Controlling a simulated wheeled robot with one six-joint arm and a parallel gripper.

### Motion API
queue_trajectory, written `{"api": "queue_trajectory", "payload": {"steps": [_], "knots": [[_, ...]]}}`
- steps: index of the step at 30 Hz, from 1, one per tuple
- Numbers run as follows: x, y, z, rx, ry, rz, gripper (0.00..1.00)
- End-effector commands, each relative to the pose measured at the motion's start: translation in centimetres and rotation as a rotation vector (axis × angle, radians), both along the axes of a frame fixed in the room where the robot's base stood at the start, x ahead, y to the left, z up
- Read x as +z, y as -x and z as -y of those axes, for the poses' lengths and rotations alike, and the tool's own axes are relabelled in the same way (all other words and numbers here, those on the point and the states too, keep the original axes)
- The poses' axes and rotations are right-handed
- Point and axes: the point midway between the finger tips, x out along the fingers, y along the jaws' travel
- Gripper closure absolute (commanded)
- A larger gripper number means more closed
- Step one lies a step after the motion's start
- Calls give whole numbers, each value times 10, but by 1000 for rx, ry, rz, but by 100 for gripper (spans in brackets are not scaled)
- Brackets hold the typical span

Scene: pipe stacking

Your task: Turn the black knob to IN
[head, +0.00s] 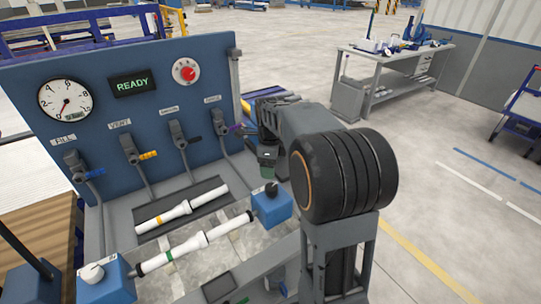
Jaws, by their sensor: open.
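The black knob (271,189) sits on top of a small blue block (272,209) at the right end of the lower white pipe. Its markings are too small to read. My gripper (266,170) points down just above and slightly left of the knob. I see it open, though its fingertips are small and partly hard to make out. I cannot tell whether they touch the knob.
A white pipe with a green band (190,246) runs between the blue block and another blue block with a white knob (92,273). A second pipe (183,209) lies behind. A blue panel (150,90) with a gauge, a READY display, a red knob (187,72) and several levers stands behind.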

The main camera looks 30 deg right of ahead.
Motion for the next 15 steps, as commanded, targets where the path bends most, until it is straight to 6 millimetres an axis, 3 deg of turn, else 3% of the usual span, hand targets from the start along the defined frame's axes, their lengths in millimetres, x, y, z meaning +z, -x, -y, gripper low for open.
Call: {"api": "queue_trajectory", "payload": {"steps": [6, 15], "knots": [[27, 0, 0, 0, 0, 0, 29], [37, 0, 0, 0, -1, -1, 29]]}}
